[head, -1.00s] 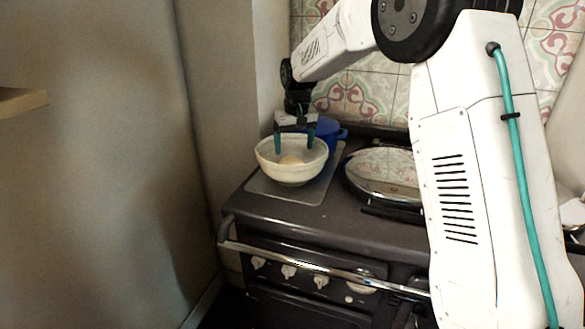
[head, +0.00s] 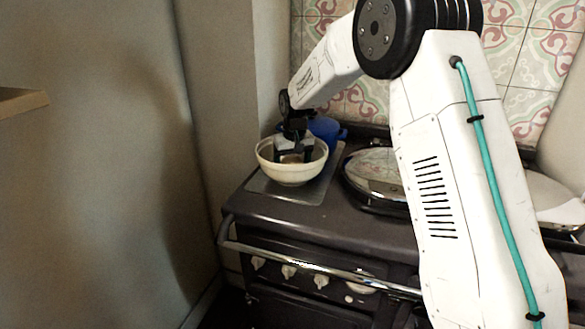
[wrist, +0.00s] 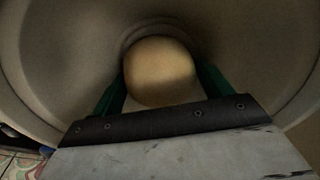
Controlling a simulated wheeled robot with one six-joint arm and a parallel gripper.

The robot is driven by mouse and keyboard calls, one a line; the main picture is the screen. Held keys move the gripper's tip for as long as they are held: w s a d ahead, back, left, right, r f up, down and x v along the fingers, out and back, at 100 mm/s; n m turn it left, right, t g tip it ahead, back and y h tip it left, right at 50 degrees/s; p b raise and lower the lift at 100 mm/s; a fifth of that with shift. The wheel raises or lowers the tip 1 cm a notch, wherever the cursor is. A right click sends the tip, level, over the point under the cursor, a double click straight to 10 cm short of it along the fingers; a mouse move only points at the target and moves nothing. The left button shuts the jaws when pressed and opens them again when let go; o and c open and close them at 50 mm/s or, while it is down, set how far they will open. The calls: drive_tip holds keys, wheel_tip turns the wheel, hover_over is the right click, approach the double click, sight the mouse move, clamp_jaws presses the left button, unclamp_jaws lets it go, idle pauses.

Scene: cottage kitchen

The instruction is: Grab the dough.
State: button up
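The dough (wrist: 158,72) is a pale, rounded lump at the bottom of a cream bowl (head: 291,175). The bowl stands on a grey mat on the stove. My gripper (head: 292,157) points down inside the bowl. In the wrist view its two green fingers (wrist: 160,88) are apart, one on each side of the dough. I cannot tell whether the fingers touch it. In the head view the gripper and the bowl's rim hide most of the dough.
A blue pot (head: 326,130) stands right behind the bowl. A round metal lid (head: 375,172) covers the hob to the right. A rail (head: 300,262) runs along the stove's front, and a wall stands close on the left.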

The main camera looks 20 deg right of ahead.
sight(292, 158)
drive_tip(key=shift+c, duration=0.6)
drive_tip(key=shift+r, duration=0.3)
wheel_tip(292, 158, up, 10)
drive_tip(key=shift+f, duration=0.25)
drive_tip(key=shift+r, duration=2)
drive_tip(key=shift+r, duration=0.45)
drive_tip(key=shift+d, duration=0.1)
